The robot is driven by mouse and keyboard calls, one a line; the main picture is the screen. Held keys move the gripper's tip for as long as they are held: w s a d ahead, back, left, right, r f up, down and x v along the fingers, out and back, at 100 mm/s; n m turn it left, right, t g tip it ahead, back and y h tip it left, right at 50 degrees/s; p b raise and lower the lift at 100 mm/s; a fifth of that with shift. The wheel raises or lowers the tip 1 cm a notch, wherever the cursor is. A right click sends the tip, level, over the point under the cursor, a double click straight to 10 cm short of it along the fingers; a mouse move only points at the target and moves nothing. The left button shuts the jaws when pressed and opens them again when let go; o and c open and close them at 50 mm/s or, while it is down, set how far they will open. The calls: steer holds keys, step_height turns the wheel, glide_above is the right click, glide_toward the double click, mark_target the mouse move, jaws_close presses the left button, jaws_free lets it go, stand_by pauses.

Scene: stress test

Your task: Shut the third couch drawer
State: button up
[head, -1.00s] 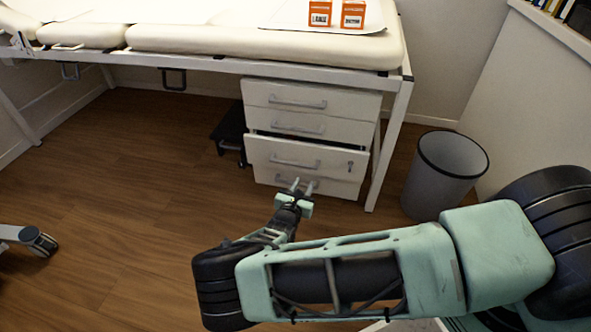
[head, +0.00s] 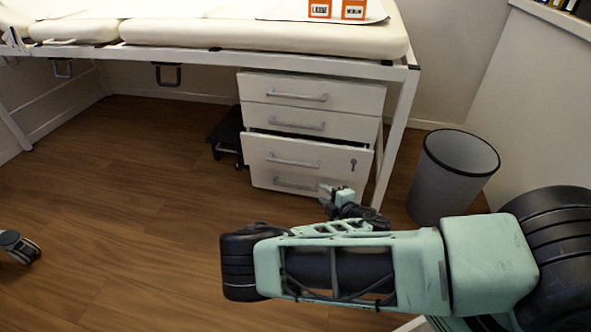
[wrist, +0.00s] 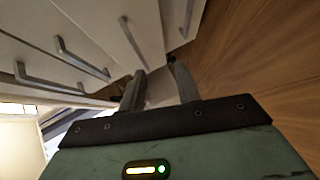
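The white drawer unit (head: 312,92) stands under the couch, with its drawers stacked one above another. The third drawer (head: 330,160) from the top stands out a little from the unit, with a dark gap along its top edge. It has a bar handle and a keyhole at its right. My gripper (head: 326,188) is low in front of the unit, by the lower right of the third drawer. In the wrist view my gripper (wrist: 157,68) has its fingers apart with nothing between them, close to the drawer fronts. I cannot tell whether it touches them.
The padded couch (head: 260,36) has a white frame, with a leg (head: 400,130) right of the drawers. A grey waste bin (head: 452,178) stands right of that leg. A black step (head: 228,132) is left of the unit. Open wooden floor (head: 120,200) lies at the left.

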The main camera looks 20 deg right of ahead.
mark_target(295, 164)
steer(key=shift+n+t+y, duration=0.5)
steer(key=shift+t, duration=0.3)
steer(key=r+b+x, duration=0.1)
steer(key=b+x, duration=0.1)
steer(key=x, duration=0.3)
steer(key=r+b+x, duration=0.1)
steer(key=b+x, duration=0.2)
steer(key=x, duration=0.3)
steer(key=r+b+x, duration=0.1)
steer(key=b+x, duration=0.2)
steer(key=x, duration=0.2)
steer(key=shift+w+a+f, duration=0.1)
steer(key=shift+w+a, duration=0.1)
steer(key=shift+w, duration=0.3)
steer(key=shift+d, duration=0.1)
jaws_close()
